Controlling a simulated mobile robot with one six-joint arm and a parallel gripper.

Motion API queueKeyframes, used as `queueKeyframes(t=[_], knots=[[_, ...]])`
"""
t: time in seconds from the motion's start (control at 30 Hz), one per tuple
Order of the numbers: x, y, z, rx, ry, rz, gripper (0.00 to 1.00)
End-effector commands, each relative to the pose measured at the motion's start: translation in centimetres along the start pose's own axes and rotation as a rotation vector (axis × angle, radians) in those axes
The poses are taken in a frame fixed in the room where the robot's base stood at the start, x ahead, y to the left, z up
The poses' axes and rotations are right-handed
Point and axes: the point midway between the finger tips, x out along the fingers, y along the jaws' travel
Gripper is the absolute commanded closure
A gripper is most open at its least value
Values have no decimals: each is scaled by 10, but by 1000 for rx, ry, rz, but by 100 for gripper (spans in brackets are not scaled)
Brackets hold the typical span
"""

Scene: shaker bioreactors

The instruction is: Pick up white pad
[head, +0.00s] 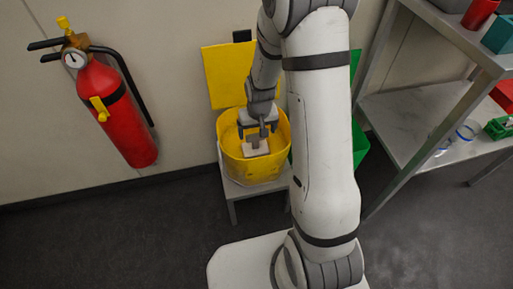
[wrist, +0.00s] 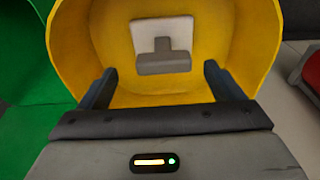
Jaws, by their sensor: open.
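The white pad (head: 256,149) is a small pale square with a grey block-like grip on top. It lies inside the yellow bin (head: 228,155). In the wrist view the white pad (wrist: 177,36) shows beyond my fingertips, with its grey grip (wrist: 163,64) on the side nearer to me. My gripper (head: 258,133) reaches down into the mouth of the yellow bin, above the pad. In the wrist view my gripper (wrist: 160,82) is open, with its two fingers on either side of the grip and a gap to each. Nothing is between the fingers.
The yellow bin's wall (wrist: 254,40) surrounds the fingers closely. Its raised yellow lid (head: 226,76) stands behind. A green bin (head: 359,148) is on the right, partly hidden by my arm. A red fire extinguisher (head: 118,115) hangs at the left. A metal shelf (head: 405,125) stands at the right.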

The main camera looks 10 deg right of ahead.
Motion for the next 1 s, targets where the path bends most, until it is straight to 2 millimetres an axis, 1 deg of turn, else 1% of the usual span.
queueKeyframes(t=[0.03, 0.17, 0.33, 0.43, 0.5, 0.7, 1.0], knots=[[7, 0, 0, -1, -1, 0, 13], [17, -2, -1, -1, -1, 0, 13], [44, -5, -3, -2, -2, 0, 13], [56, -5, -3, -1, -2, 0, 13], [60, -5, -4, -1, -1, 0, 13], [58, -5, -4, -2, 0, 0, 13], [58, -5, -4, -2, -1, 0, 37]])
